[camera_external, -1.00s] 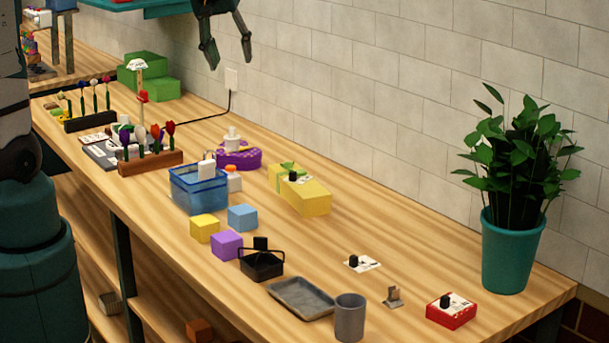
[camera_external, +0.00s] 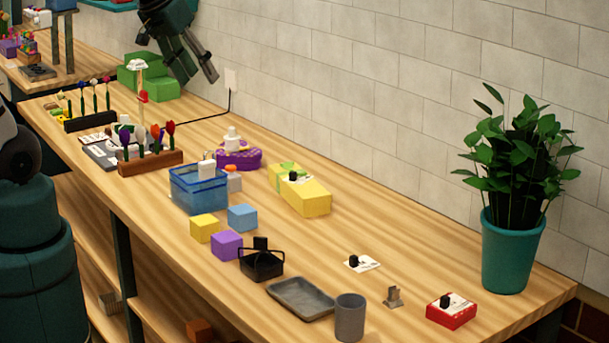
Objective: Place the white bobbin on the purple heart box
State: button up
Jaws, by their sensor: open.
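The white bobbin (camera_external: 232,139) stands upright on top of the purple heart box (camera_external: 240,160), in the middle left of the bench near the wall. Nothing holds it. My gripper (camera_external: 198,77) is open and empty, high up at the upper left near the wall. It is clearly apart from the bobbin and the box, with its fingers pointing down and to the right.
A blue basket (camera_external: 196,194) stands just in front of the heart box. A yellow box (camera_external: 305,196) lies to its right. Flower racks (camera_external: 151,164) stand to its left. A potted plant (camera_external: 512,250) is at the right end. The bench's right half has clear patches.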

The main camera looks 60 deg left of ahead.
jog(key=s+d+f+m+t, duration=0.1)
jog(key=s+d+f+m, duration=0.2)
jog(key=s, duration=0.4)
jog(key=shift+s+d+f+h, duration=0.25)
jog(key=shift+s+d+h, duration=0.1)
jog(key=shift+d, duration=0.25)
jog(key=shift+f, duration=0.15)
